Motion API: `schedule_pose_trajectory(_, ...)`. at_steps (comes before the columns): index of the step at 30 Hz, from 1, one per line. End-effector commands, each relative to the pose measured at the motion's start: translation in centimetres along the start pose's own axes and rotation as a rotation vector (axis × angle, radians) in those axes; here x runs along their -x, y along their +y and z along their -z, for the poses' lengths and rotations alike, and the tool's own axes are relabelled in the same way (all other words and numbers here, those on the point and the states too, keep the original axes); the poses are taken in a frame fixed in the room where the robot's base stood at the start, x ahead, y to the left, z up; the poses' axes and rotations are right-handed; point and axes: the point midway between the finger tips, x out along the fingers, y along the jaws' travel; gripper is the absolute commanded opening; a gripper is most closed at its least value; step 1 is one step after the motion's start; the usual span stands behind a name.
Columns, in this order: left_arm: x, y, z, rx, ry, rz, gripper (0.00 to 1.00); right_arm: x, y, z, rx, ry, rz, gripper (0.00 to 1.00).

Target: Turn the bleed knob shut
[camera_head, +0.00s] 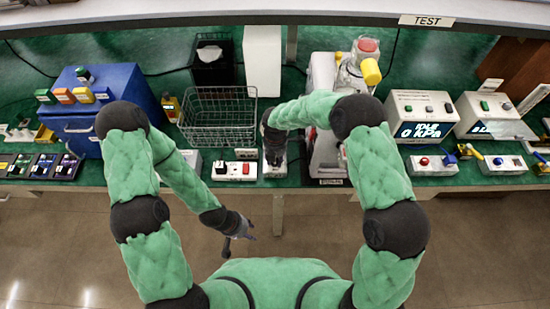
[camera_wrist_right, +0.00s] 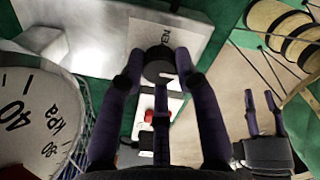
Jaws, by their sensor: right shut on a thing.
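A round black knob (camera_wrist_right: 160,62) shows in the right wrist view, in front of a pale labelled panel. My right gripper (camera_wrist_right: 160,78) is shut on it, with dark fingers on both sides and one below. In the head view my right gripper (camera_head: 274,150) reaches down over the bench between the wire basket and the pump unit, and the arm hides the knob there. My left gripper (camera_head: 238,236) is open and empty, hanging in front of the bench edge. It also shows in the right wrist view (camera_wrist_right: 262,112).
A gauge marked kPa (camera_wrist_right: 30,115) is close at the left of the right wrist view. A wire basket (camera_head: 220,92) stands left of my right gripper. A white box with a red switch (camera_head: 234,171) sits at the bench front. The pump unit (camera_head: 327,150) stands to the right.

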Motion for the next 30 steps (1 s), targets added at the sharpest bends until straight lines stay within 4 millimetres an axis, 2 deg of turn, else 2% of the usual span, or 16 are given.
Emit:
schedule_pose_trajectory(8,0.0,0.0,0.0,0.000,0.000,0.000,0.40,0.0,0.0,0.0,0.001,0.000,-0.001,0.00)
schedule_pose_trajectory(9,0.0,0.0,0.0,0.000,0.000,0.000,0.40,0.0,0.0,0.0,0.001,0.000,-0.001,0.44)
schedule_pose_trajectory(11,0.0,0.0,0.0,0.000,0.000,0.000,0.40,0.0,0.0,0.0,0.001,0.000,0.000,0.57)
schedule_pose_trajectory(23,0.0,0.0,0.0,0.000,0.000,0.000,0.40,0.4,0.1,0.0,-0.001,-0.001,-0.001,0.57)
schedule_pose_trajectory(26,0.0,0.0,0.0,0.000,0.000,0.000,0.40,1.5,0.1,0.0,-0.002,-0.002,-0.003,0.57)
schedule_pose_trajectory(30,0.0,0.0,0.0,0.000,0.000,0.000,0.40,4.1,0.1,-0.1,-0.001,-0.003,-0.005,0.57)
